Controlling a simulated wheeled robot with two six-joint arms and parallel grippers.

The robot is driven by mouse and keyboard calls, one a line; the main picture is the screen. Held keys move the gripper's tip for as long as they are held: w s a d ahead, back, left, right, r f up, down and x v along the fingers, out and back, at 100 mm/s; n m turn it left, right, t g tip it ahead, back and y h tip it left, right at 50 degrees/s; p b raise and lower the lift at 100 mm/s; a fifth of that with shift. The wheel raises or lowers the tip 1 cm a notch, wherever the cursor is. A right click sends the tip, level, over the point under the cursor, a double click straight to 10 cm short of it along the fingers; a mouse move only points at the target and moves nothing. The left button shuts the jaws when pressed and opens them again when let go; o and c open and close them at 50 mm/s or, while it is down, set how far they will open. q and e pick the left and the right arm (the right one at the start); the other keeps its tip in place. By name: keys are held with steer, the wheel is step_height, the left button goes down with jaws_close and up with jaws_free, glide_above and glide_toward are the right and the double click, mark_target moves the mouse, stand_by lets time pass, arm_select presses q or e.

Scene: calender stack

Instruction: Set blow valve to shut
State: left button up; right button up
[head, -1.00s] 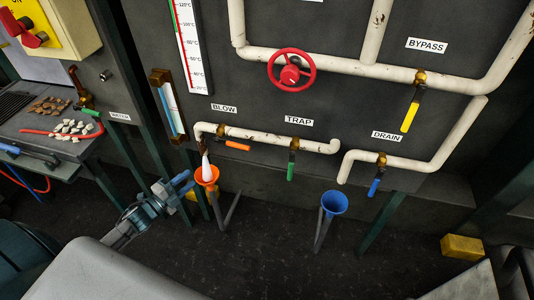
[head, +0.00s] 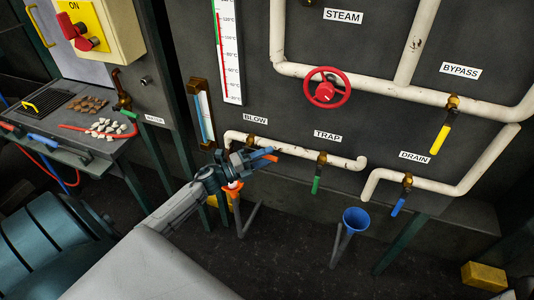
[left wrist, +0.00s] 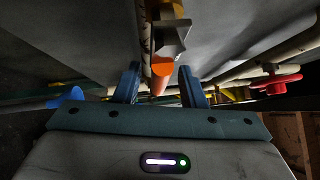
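The blow valve's orange handle (head: 271,157) is on the white pipe below the BLOW label (head: 255,119). In the head view my left gripper (head: 266,154) is at the handle and hides most of it. In the left wrist view the orange handle (left wrist: 161,70) shows between the two blue fingers of my left gripper (left wrist: 160,86). The fingers are apart, with gaps on both sides of the handle. The handle seems to lie along the pipe. The orange funnel (head: 233,186) is partly hidden behind my gripper. My right gripper is not in view.
The trap valve's green handle (head: 316,185) hangs down just right of the blow valve. The drain valve's blue handle (head: 398,207) and a blue funnel (head: 355,219) are farther right. A red wheel (head: 326,92) is above. A gauge glass (head: 201,112) stands left.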

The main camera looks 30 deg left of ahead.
arm_select(q)
steer(key=shift+w+d, duration=0.2)
steer(key=shift+w, duration=0.1)
jaws_close()
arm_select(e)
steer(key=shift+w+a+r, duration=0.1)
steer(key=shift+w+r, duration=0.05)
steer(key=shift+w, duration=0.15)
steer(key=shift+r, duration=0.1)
